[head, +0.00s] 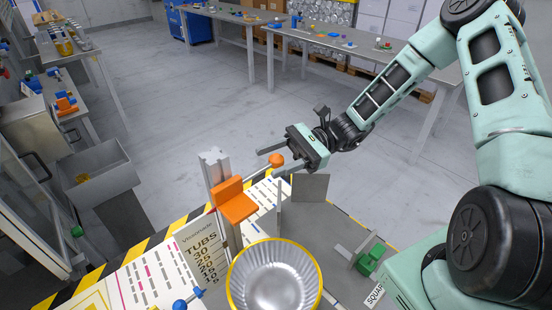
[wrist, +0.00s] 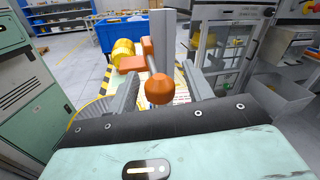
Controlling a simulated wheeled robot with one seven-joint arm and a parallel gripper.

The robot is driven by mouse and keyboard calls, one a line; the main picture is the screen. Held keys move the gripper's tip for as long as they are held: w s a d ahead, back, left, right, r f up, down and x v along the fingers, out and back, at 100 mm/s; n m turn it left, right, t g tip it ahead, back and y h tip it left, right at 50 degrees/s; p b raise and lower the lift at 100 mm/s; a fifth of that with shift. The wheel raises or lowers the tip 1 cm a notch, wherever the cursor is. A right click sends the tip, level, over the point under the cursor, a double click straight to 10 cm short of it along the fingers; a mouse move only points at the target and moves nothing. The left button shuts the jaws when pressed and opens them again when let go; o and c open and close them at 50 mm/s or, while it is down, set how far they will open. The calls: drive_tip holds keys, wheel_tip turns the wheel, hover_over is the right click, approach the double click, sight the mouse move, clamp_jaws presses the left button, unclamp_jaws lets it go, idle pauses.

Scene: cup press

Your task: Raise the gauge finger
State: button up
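An upright grey post (head: 214,170) carries an orange stepped block (head: 235,204), which I take to be the gauge finger. A round orange knob (head: 276,160) shows to the right of the post. In the wrist view the knob (wrist: 159,90) is on a thin rod that runs toward the post (wrist: 167,35); orange block parts (wrist: 132,63) show left of it. My gripper (head: 268,162) is open, its two fingers on either side of the knob. In the wrist view (wrist: 160,75), gaps show between the knob and both fingers.
A ribbed metal tub with a yellow rim (head: 232,280) stands just below the block. A sign reading "TUBS" (head: 199,252) is left of the post. A green block (head: 370,258) and an upright grey plate (head: 310,187) are to the right. Floor beyond is clear.

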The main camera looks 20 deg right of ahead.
drive_tip(key=w+d+b, duration=0.2)
drive_tip(key=d, duration=1.5)
drive_tip(key=shift+d+b, duration=0.2)
drive_tip(key=shift+b, duration=0.2)
